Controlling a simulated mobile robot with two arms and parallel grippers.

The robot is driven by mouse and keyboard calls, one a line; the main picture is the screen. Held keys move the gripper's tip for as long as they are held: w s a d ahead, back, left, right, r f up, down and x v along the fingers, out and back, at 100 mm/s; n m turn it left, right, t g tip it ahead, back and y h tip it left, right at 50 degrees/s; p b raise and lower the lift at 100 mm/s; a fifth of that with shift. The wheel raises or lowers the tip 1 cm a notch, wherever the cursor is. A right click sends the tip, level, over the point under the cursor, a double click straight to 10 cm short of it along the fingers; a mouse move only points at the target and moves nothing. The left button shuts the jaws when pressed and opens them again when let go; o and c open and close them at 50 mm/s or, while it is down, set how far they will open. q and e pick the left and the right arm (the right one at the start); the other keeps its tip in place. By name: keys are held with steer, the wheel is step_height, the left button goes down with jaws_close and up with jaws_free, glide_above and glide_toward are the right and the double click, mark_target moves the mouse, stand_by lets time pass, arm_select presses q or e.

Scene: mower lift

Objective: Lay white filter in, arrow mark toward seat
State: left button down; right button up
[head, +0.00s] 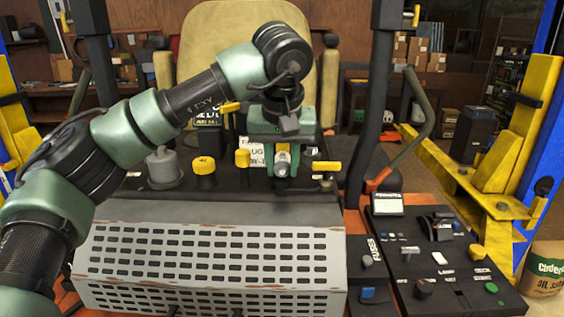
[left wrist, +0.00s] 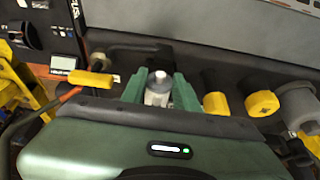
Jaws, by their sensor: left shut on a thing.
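My left gripper (head: 283,172) is above the dark panel behind the perforated guard, pointing down. It is shut on a small white cylinder with a grey end, which looks like the white filter (head: 282,158). In the left wrist view the filter (left wrist: 158,90) is between the two green fingers (left wrist: 160,88). No arrow mark can be made out on it. The tan seat (head: 235,45) stands behind the arm. Whether the filter touches anything below, and the place under it, are hidden. My right gripper is in neither view.
Yellow caps (head: 204,168) and a grey cap (head: 163,168) stand left of the gripper. A yellow-handled part (head: 327,167) is close on its right. The perforated guard (head: 210,265) is in front. A control panel (head: 435,250) is at the right, with black posts on both sides.

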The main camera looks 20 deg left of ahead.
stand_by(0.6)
arm_select(q)
steer(key=shift+f, duration=0.1)
stand_by(0.3)
steer(key=shift+f+b, duration=0.35)
steer(key=shift+f, duration=0.5)
steer(key=shift+r, duration=0.1)
steer(key=shift+r, duration=0.15)
steer(key=shift+r+p, duration=0.1)
steer(key=shift+p, duration=0.35)
